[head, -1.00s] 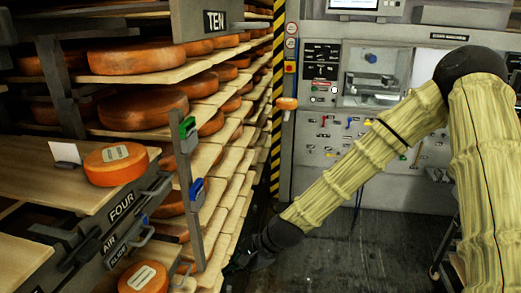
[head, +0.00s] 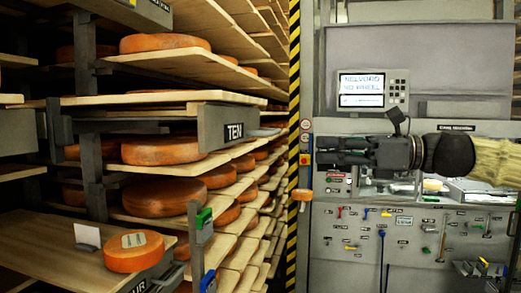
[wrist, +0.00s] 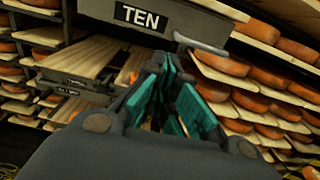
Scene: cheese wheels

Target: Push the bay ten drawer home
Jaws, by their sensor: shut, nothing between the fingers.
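The bay ten drawer stands out from the rack in the head view, with a grey front plate marked TEN (head: 234,131) and a pale wooden board (head: 150,98) behind it. A metal handle (head: 262,133) sits on the plate's right side. My gripper (head: 322,157) is shut and empty, held level and pointing left, to the right of the drawer front with a visible gap in the picture. In the wrist view the TEN plate (wrist: 141,18) lies at the top, beyond the teal-padded fingers (wrist: 172,75). The drawer's back end is hidden.
A lower drawer, its label partly cut off, sticks out with an orange cheese wheel (head: 134,250) and a white card (head: 87,236). Green (head: 204,217) and blue tags hang on a post nearby. A striped post (head: 294,120) and a control panel (head: 420,240) stand at right.

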